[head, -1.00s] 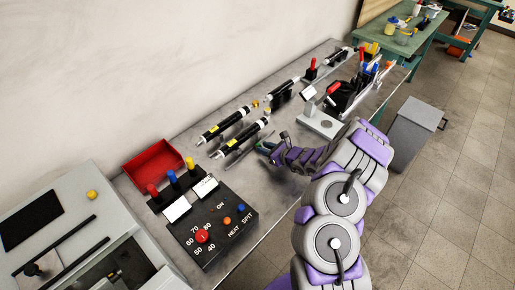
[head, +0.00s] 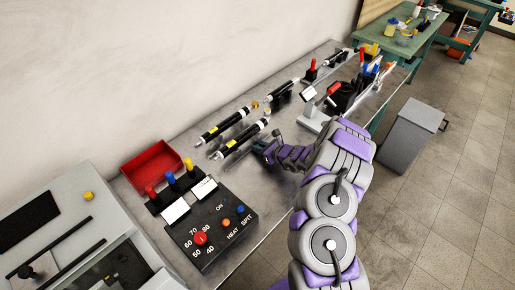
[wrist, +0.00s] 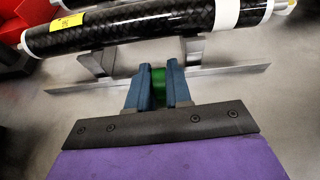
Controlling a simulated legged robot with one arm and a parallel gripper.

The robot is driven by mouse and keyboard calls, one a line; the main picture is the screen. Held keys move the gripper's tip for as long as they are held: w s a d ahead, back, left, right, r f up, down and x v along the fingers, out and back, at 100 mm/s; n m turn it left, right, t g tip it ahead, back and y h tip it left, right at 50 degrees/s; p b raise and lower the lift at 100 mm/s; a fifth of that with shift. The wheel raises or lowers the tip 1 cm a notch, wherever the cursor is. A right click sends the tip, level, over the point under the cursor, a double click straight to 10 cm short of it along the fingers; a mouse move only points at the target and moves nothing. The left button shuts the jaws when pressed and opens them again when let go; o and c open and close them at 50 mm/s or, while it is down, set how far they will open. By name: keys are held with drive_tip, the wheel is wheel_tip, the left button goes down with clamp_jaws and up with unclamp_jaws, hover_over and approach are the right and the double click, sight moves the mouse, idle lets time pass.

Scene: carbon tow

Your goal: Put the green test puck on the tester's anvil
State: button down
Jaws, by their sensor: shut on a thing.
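The green test puck (wrist: 159,77) shows between the two blue fingers of my gripper (wrist: 159,85) in the wrist view. My gripper is shut on it, and the fingers hide most of its sides. In the head view, my gripper (head: 261,148) is low over the bench beside the nearer black tube, and the puck cannot be made out. The light grey tester (head: 311,120), with a small tilted display on top, stands to the right, beyond my gripper. My arm hides its base and anvil.
Black tubes (head: 241,138) lie on stands, close in front of my fingers in the wrist view (wrist: 150,33). A red tray (head: 152,165) and a black control box (head: 212,225) are at left. A black stand with tools (head: 345,94) is past the tester.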

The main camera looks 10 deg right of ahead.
drive_tip(key=shift+r, duration=0.6)
wheel_tip(320, 180, up, 2)
drive_tip(key=shift+r+p, duration=0.15)
drive_tip(key=shift+p, duration=0.5)
drive_tip(key=r+p, duration=0.1)
drive_tip(key=p, duration=0.2)
hover_over(281, 178)
drive_tip(key=w, duration=0.1)
drive_tip(key=shift+w+r, duration=0.15)
drive_tip(key=shift+r, duration=0.05)
drive_tip(key=shift+s+d, duration=0.1)
drive_tip(key=shift+s, duration=0.6)
drive_tip(key=w+a+r+m+h, duration=0.1)
drive_tip(key=w+a+r, duration=0.1)
drive_tip(key=r, duration=0.9)
drive_tip(key=w+a+r+m+t+h, duration=0.1)
drive_tip(key=w+a+r, duration=0.1)
drive_tip(key=r, duration=0.9)
drive_tip(key=w+a+r+m+t+h, duration=0.1)
drive_tip(key=w+a+r+h, duration=0.1)
drive_tip(key=r, duration=0.9)
drive_tip(key=shift+w+a+r+m, duration=0.25)
drive_tip(key=shift+w+m, duration=0.15)
drive_tip(key=shift+w, duration=0.1)
